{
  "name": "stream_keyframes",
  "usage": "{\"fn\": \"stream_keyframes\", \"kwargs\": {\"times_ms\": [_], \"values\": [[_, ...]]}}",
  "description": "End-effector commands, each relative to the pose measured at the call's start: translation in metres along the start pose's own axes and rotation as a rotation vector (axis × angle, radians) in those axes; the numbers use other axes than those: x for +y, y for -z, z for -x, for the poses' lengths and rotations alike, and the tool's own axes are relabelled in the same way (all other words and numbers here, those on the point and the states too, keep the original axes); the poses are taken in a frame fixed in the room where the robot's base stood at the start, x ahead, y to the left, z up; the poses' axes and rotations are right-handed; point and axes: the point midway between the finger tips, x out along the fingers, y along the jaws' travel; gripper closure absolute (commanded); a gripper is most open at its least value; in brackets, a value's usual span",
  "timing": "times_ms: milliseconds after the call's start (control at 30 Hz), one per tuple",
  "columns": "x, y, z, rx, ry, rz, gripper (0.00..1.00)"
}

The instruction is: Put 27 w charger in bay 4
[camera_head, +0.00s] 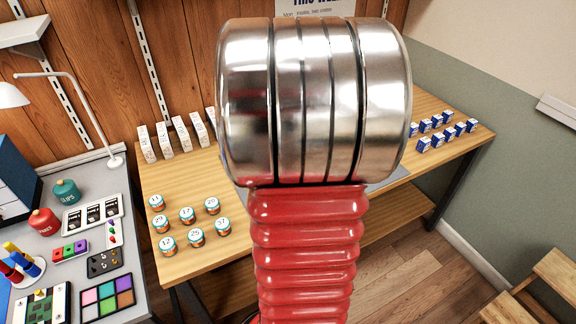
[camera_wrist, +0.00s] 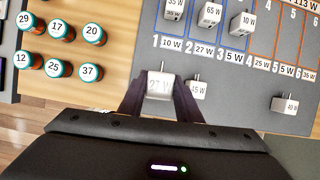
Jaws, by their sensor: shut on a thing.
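In the wrist view my gripper (camera_wrist: 160,92) is shut on a small white charger (camera_wrist: 160,84) marked 27 W, one dark finger on each side of it. It is over the grey mat near the mat's left edge, in front of the row of labels; I cannot tell its height. Bay 4 (camera_wrist: 263,42) is a lane further right on the mat, with its number at the near end; the part of it in view looks empty. In the head view my red and metal arm hides the gripper, the charger and most of the mat.
In the wrist view, chargers stand in lanes to the left of bay 4, including a 10 W one (camera_wrist: 243,23). A 65 W charger (camera_wrist: 195,89) is close right of my gripper, and another charger (camera_wrist: 286,104) lies further right. Numbered jars (camera_wrist: 61,29) stand at left.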

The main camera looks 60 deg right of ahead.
Motion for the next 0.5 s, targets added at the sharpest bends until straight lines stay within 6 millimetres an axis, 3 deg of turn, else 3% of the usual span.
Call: {"fn": "stream_keyframes", "kwargs": {"times_ms": [267, 500], "values": [[0.025, -0.016, -0.008, 0.000, -0.085, 0.204, 0.93], [0.065, -0.035, -0.018, 0.000, -0.218, 0.521, 0.93]]}}
